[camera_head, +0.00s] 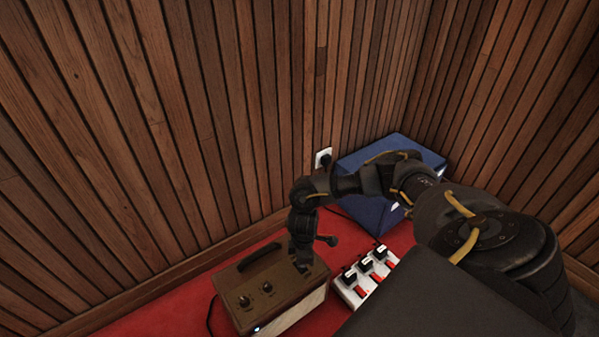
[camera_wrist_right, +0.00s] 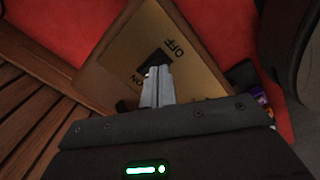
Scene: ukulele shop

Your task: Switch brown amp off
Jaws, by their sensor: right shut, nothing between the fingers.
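The brown amp (camera_head: 272,290) stands on the red floor at the lower middle of the head view, with knobs and a handle on its top. My right gripper (camera_head: 304,268) points down at the right part of its top. In the right wrist view the amp's top panel (camera_wrist_right: 200,75) shows a black rocker switch (camera_wrist_right: 153,62) between the words OFF and ON. The closed fingertips (camera_wrist_right: 155,75) of my right gripper are at the ON side of the switch, covering part of it. I cannot tell whether they touch it. The left gripper is not in view.
A white strip with several black-and-red pedals or switches (camera_head: 364,277) lies just right of the amp. A blue case (camera_head: 350,165) stands in the corner behind my arm. A wall socket (camera_head: 323,158) is on the wood-panelled wall. Red floor (camera_head: 180,300) is clear left of the amp.

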